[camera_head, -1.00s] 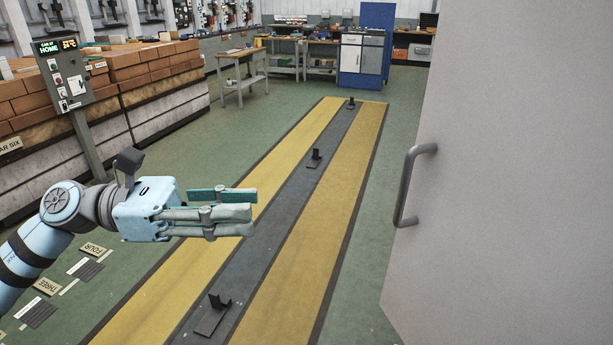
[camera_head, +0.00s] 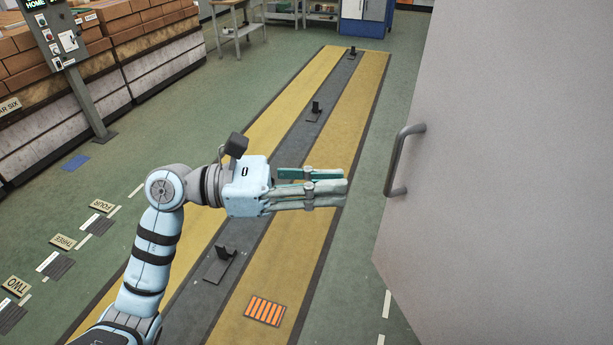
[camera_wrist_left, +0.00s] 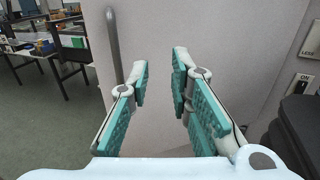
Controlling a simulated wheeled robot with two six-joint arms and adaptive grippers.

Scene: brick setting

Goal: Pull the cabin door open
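The cabin door (camera_head: 510,170) is a large grey panel filling the right of the head view. Its grey bar handle (camera_head: 396,160) stands upright near the door's left edge. In the left wrist view the handle (camera_wrist_left: 115,42) rises just left of my fingers, beyond the left fingertip. My left gripper (camera_head: 345,188) points right toward the handle, with a gap between them in the head view. In the left wrist view its teal-padded fingers (camera_wrist_left: 163,75) are apart with nothing between them. My right gripper is not in view.
A yellow-and-grey floor track (camera_head: 290,120) with black stops runs under my left arm. A control post (camera_head: 75,70) stands at the left beside brick stacks (camera_head: 135,30). A workbench (camera_head: 235,20) and a blue cabinet (camera_head: 365,18) are far back. Green floor is clear beside the door.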

